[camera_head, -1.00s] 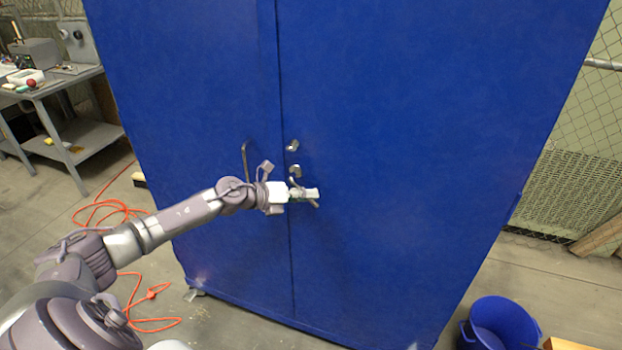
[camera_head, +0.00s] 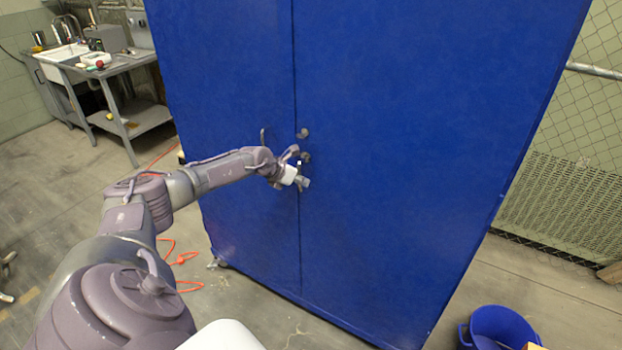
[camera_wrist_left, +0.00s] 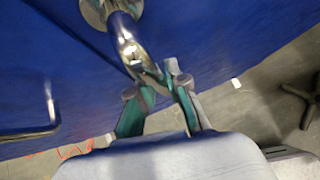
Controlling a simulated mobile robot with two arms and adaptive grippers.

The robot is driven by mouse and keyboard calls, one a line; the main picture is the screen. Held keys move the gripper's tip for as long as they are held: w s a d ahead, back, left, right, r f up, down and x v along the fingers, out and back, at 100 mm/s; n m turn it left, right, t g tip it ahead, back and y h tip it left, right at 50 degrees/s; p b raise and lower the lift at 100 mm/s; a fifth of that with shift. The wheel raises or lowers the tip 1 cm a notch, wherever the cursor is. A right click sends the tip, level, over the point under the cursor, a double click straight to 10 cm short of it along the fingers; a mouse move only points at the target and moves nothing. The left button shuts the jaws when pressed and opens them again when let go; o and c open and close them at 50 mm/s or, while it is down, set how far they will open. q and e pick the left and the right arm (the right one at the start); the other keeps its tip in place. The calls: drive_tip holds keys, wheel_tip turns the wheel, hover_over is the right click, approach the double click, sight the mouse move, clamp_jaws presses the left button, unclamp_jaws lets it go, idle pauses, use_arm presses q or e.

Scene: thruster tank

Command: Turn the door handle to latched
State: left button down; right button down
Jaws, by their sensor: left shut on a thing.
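The blue cabinet's right door (camera_head: 410,130) carries a silver lever handle (camera_wrist_left: 127,38) on a round base, which in the head view (camera_head: 305,157) sits near the door seam. My left gripper (camera_head: 298,180) is just below that base, close to the door face. In the left wrist view its green-padded fingers (camera_wrist_left: 158,80) are closed around the far end of the lever. The lever slants down and right from its base in that view. In the head view the gripper hides most of the lever. My right gripper is not in view.
A second metal fitting (camera_head: 302,133) sits just above the handle. A bar pull (camera_head: 263,138) is on the left door, also in the left wrist view (camera_wrist_left: 40,132). A blue bucket (camera_head: 498,326) stands at lower right, a workbench (camera_head: 120,85) at upper left. Orange cable lies on the floor.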

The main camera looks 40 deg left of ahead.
use_arm(q)
drive_tip(key=shift+a+y, duration=0.25)
drive_tip(key=shift+y, duration=0.05)
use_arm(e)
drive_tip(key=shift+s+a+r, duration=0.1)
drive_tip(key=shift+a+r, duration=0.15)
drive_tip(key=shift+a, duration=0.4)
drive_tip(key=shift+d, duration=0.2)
use_arm(q)
drive_tip(key=c, duration=1.1)
unclamp_jaws()
drive_tip(key=shift+c, duration=0.2)
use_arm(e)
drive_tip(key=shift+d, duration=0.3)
use_arm(q)
drive_tip(key=shift+s, duration=0.1)
drive_tip(key=v, duration=1.2)
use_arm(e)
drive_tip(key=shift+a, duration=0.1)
